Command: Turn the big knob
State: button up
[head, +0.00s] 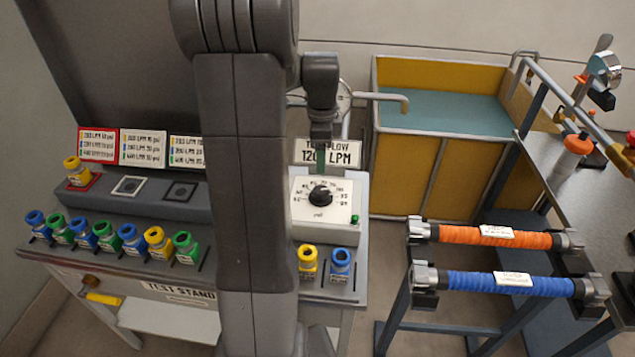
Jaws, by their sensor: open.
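The big knob (321,195) is black and round, set in the middle of a white dial plate (341,204) with numbers around it, on the top of a small box at the right end of the test stand. My arm comes down in front of the stand. My gripper (320,165) hangs just above and behind the knob, pointing down. It looks apart from the knob, though the gap is hard to judge. Its fingers are seen nearly edge-on; it is open and no object shows in it.
A green button (355,219) sits at the plate's right corner. A flow sign (345,153) stands close behind. Yellow (307,262) and blue (341,264) nozzles stand in front. Several more nozzles line the stand's left. Orange (490,236) and blue (500,283) hoses lie on a rack right.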

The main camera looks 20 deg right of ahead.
aim_at(321, 190)
notch_tip(321, 190, down, 11)
jog(key=shift+f+p, duration=0.1)
jog(key=shift+p, duration=0.3)
jog(key=c, duration=1)
jog(key=shift+o, duration=0.2)
